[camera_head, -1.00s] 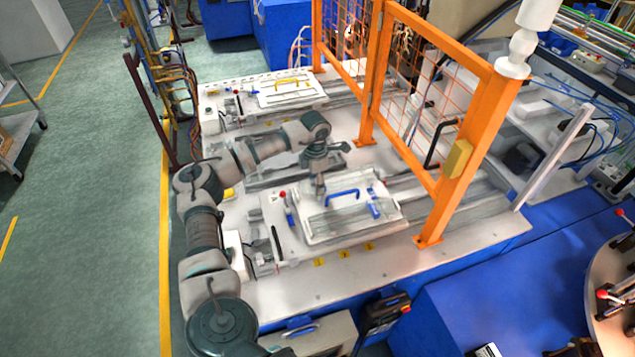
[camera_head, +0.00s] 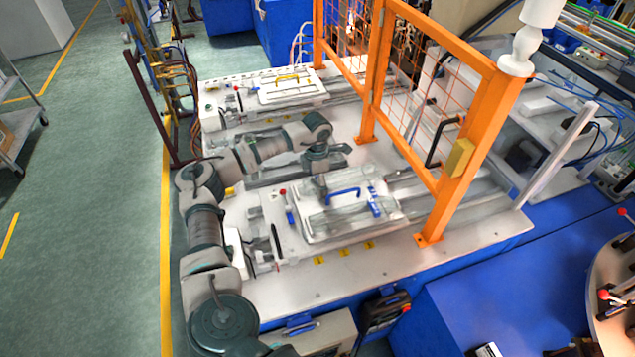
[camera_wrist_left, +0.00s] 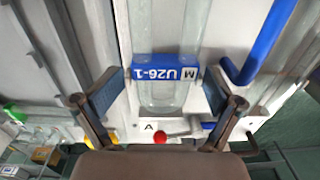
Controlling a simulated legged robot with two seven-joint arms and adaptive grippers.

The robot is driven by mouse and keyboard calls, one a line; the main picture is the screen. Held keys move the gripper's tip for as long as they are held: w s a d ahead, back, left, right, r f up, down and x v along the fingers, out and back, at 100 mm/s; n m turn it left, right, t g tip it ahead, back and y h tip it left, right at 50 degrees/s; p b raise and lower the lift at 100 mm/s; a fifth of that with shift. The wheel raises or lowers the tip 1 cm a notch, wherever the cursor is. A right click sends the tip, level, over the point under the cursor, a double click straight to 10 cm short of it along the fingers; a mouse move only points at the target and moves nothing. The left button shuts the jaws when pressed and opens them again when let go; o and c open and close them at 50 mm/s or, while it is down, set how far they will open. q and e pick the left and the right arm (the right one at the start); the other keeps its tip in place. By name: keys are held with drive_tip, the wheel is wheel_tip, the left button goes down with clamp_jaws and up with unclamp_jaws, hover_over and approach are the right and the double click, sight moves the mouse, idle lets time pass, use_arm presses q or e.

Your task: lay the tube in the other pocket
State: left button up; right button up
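A clear tube (camera_wrist_left: 164,98) with a rounded end runs up the middle of the left wrist view. A blue label marked "M U26-1" (camera_wrist_left: 165,68) sits across it. My left gripper (camera_wrist_left: 164,74) is open, with one finger on each side of the label and a thin gap showing at each side. In the head view my left gripper (camera_head: 322,190) points down over the near fixture (camera_head: 345,228), beside its blue handle (camera_head: 343,192). The tube is too small to make out there, and the pockets are not clear. My right gripper is not in view.
The blue handle also shows at the right of the left wrist view (camera_wrist_left: 262,42). A red knob (camera_wrist_left: 161,137) lies by the tube's rounded end. A second fixture (camera_head: 290,92) stands behind. An orange guard frame (camera_head: 470,150) rises to the right.

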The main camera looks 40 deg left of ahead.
use_arm(q)
drive_tip(key=shift+s+r, duration=0.1)
drive_tip(key=shift+r, duration=0.2)
wheel_tip(320, 180, up, 11)
drive_tip(key=shift+w+a+r, duration=0.15)
drive_tip(key=shift+w+a, duration=0.05)
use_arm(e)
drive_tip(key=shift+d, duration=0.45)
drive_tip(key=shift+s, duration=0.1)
